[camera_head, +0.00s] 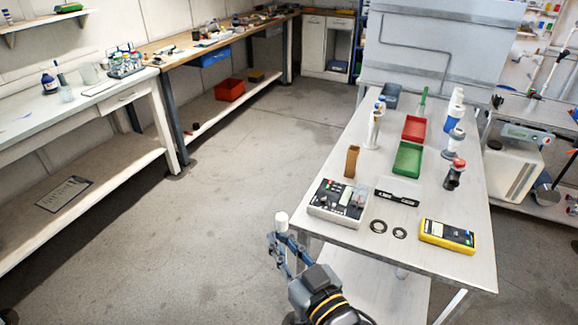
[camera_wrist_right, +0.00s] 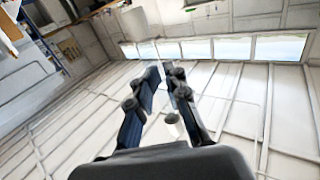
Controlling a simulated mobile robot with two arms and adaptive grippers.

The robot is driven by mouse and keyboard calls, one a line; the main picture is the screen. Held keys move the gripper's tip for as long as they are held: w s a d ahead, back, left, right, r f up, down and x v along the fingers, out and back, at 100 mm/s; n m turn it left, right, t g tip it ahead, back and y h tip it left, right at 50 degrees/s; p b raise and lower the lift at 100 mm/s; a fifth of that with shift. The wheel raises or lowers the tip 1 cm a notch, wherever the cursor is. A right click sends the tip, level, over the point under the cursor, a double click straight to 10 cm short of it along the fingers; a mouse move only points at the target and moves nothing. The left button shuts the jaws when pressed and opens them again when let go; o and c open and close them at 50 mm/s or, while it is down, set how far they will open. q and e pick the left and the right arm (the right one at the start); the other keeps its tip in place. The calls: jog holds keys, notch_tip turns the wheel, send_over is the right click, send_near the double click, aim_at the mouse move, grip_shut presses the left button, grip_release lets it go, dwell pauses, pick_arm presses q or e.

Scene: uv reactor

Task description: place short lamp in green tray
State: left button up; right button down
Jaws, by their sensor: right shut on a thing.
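The green tray (camera_head: 408,158) stands on the right-hand table, in front of a red tray, and looks empty. My right gripper (camera_head: 281,238) is in front of the table's left front corner, well short of the green tray. It is shut on a short white-ended piece, the short lamp (camera_head: 282,219), whose white end stands up above the fingers. In the right wrist view the fingers (camera_wrist_right: 165,80) close in from both sides, and a small white end (camera_wrist_right: 172,118) shows between them. The rest of the lamp is hard to make out. My left gripper is out of view.
The table (camera_head: 335,236) also holds a red tray (camera_head: 414,127), a control box (camera_head: 338,202), a brown block (camera_head: 352,161), a yellow meter (camera_head: 447,236), two dark rings (camera_head: 378,226) and several bottles on the right. Open floor lies left of the table.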

jog(key=shift+d, duration=0.1)
jog(key=s+d+f+m+t+h, duration=0.1)
jog(key=s+d+f+m+h, duration=0.1)
jog(key=d, duration=0.9)
jog(key=s+d+f+m+t+h, duration=0.2)
jog(key=s+d+m+h, duration=0.2)
jog(key=d, duration=0.7)
jog(key=s+h, duration=0.2)
jog(key=h, duration=0.1)
jog(key=shift+m+h, duration=0.3)
jog(key=shift+h, duration=0.1)
jog(key=w+a+r+n+g+y, duration=0.2)
jog(key=w+a+n+g+y, duration=0.2)
jog(key=a+y, duration=0.4)
jog(key=w+a+r+n+g+y, duration=0.3)
jog(key=a+n+g+y, duration=0.3)
jog(key=a+n+y, duration=0.2)
jog(key=shift+w+a+n, duration=0.4)
jog(key=shift+w, duration=0.1)
